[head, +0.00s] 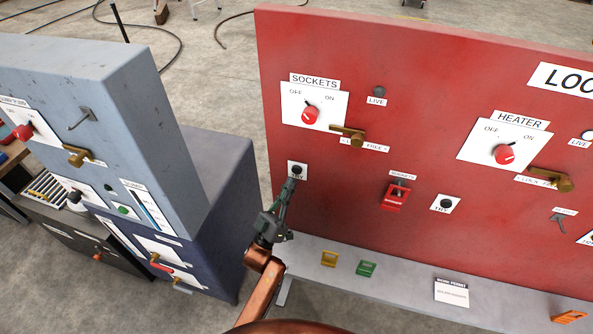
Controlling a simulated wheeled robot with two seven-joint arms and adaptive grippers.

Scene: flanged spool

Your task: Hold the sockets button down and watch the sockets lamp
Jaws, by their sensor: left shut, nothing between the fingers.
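The sockets button (297,170) is a dark round button on a small white plate, low on the left side of the red panel (350,190). My left gripper (291,185) is shut and empty, its fingertips over the lower part of that plate at the button. I cannot tell whether the button is pressed in. The sockets lamp (379,91), above a "LIVE" label, looks dark grey and unlit. The red sockets knob (310,114) sits on a white OFF/ON plate left of the lamp. My right gripper is not in view.
A brass lever (348,131) sticks out below the sockets plate. A red padlock-like piece (396,195) hangs right of my gripper. The grey ledge (400,275) below holds yellow (329,259) and green (366,268) pieces. A blue-grey cabinet (150,140) stands at left.

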